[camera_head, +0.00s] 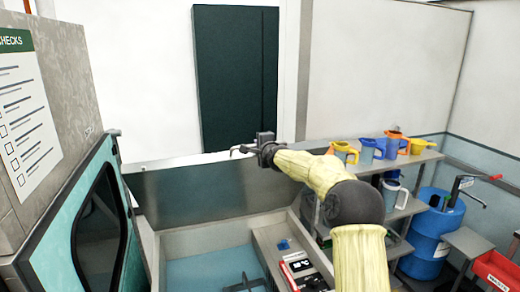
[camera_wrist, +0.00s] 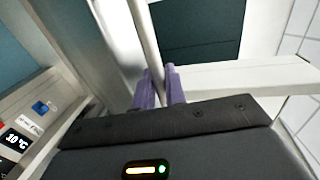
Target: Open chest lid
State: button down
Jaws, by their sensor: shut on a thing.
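The chest (camera_head: 218,238) stands in the middle of the head view, with its grey lid (camera_head: 215,188) raised and its blue-floored inside showing. My gripper (camera_head: 240,150) is at the lid's upper edge, reached by my yellow-sleeved arm from the right. In the wrist view, the purple fingertips of my gripper (camera_wrist: 160,84) are close together around a pale bar (camera_wrist: 144,38), which looks like the lid's handle. The exact contact is small and partly hidden between the fingers. A dark cross-shaped thing (camera_head: 243,284) lies inside the chest.
A teal door with a dark window (camera_head: 100,230) stands open at the left. Shelves (camera_head: 385,163) with several blue, orange and yellow jugs stand at the right, near my arm. A blue drum (camera_head: 432,235) and a red bin (camera_head: 497,270) are farther right.

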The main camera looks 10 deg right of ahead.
dwell(0.3)
jog(key=c, duration=1.5)
grip_release()
jog(key=shift+w, duration=0.1)
jog(key=shift+c, duration=0.2)
jog(key=shift+d, duration=0.1)
jog(key=shift+s+f+b, duration=0.1)
jog(key=shift+s+b, duration=0.15)
jog(key=shift+b, duration=0.05)
jog(key=b+v, duration=1.1)
jog(key=v, duration=0.6)
jog(key=shift+r, duration=0.25)
jog(key=shift+s, duration=0.1)
